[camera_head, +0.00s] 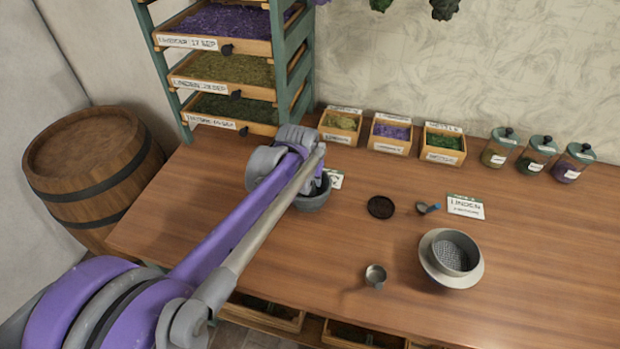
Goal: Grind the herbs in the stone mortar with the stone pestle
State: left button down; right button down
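The grey stone mortar (314,200) stands on the wooden table, left of the middle. My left arm reaches in from the lower left and its wrist covers the mortar's left and upper part. My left gripper (320,180) points down at the mortar's opening. Its fingers are mostly hidden behind the wrist, so I cannot tell whether they are open or shut. I cannot make out the stone pestle or the herbs inside the mortar. My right gripper is not in view.
A label card (334,179) lies behind the mortar. To the right are a dark disc (381,207), a small scoop (428,208), a Linden card (465,207), a metal cup (375,276) and a sieve bowl (451,258). Herb boxes (389,148) and jars (536,158) line the back.

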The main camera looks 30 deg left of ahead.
pick_arm(q)
jog(key=shift+f, duration=0.2)
jog(key=shift+c, duration=2.2)
grip_release()
jog(key=p+v, duration=0.1)
jog(key=v, duration=0.9)
jog(key=shift+s+r, duration=0.2)
jog(key=shift+r, duration=0.15)
jog(key=s+d+f+m+p, duration=0.1)
jog(key=s+d+f, duration=0.1)
jog(key=s, duration=0.4)
jog(key=s+d+f+p, duration=0.2)
jog(key=s+d+f, duration=0.1)
jog(key=s, duration=0.3)
jog(key=s+d+f+m+h+p, duration=0.1)
jog(key=s+d+f, duration=0.1)
jog(key=s+d, duration=0.2)
jog(key=shift+s+d+f+m+t+p, duration=0.15)
jog(key=shift+s+d+t+p, duration=0.05)
jog(key=shift+s, duration=0.3)
jog(key=shift+s+d+f+m+t+p, duration=0.15)
jog(key=shift+s+d+f+t, duration=0.05)
jog(key=shift+s, duration=0.35)
